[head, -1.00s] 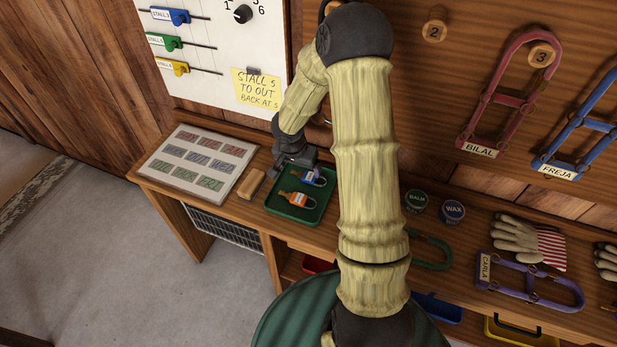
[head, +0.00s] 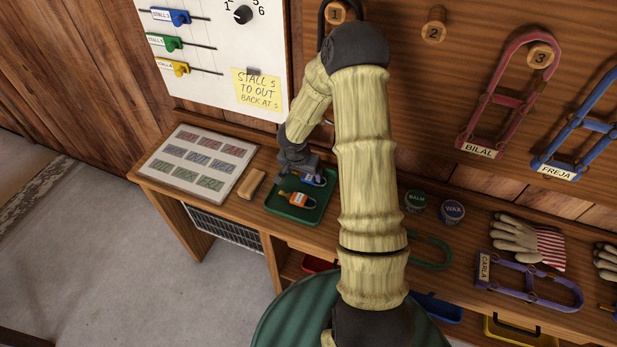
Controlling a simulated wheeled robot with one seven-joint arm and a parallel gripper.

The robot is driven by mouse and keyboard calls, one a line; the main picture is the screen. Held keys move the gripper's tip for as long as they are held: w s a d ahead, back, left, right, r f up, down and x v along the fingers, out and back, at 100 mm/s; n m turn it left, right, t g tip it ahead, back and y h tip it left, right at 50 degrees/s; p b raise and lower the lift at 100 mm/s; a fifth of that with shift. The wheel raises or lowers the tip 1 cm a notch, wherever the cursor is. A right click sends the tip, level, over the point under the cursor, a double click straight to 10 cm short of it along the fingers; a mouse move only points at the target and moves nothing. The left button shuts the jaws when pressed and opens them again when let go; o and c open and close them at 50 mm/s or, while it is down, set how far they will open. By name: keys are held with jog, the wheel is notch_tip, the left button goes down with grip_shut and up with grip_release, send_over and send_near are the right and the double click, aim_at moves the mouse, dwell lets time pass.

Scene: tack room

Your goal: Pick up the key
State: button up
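A green tray (head: 290,212) on the bench holds two tagged keys. One key has an orange tag with a white label (head: 298,199). The other has a blue tag (head: 315,180) and lies farther back in the tray. My gripper (head: 298,170) is over the back left of the tray, in front of part of the blue-tagged key. Its fingertips are small and dark, so I cannot tell whether they are open or touching a key.
A wooden block (head: 251,184) and a word-tile board (head: 198,164) lie left of the tray. A balm tin (head: 415,201), a wax tin (head: 452,211), gloves (head: 517,236) and a purple frame labelled Carla (head: 530,285) are to the right. A pegboard stands behind.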

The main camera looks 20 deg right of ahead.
aim_at(302, 176)
jog(key=c, duration=0.5)
jog(key=shift+r, duration=0.1)
jog(key=shift+a+r, duration=0.1)
jog(key=shift+r, duration=0.1)
notch_tip(302, 176, up, 6)
jog(key=shift+s+r, duration=0.1)
jog(key=shift+r, duration=0.15)
jog(key=s+a+b, duration=0.7)
jog(key=s+a, duration=0.7)
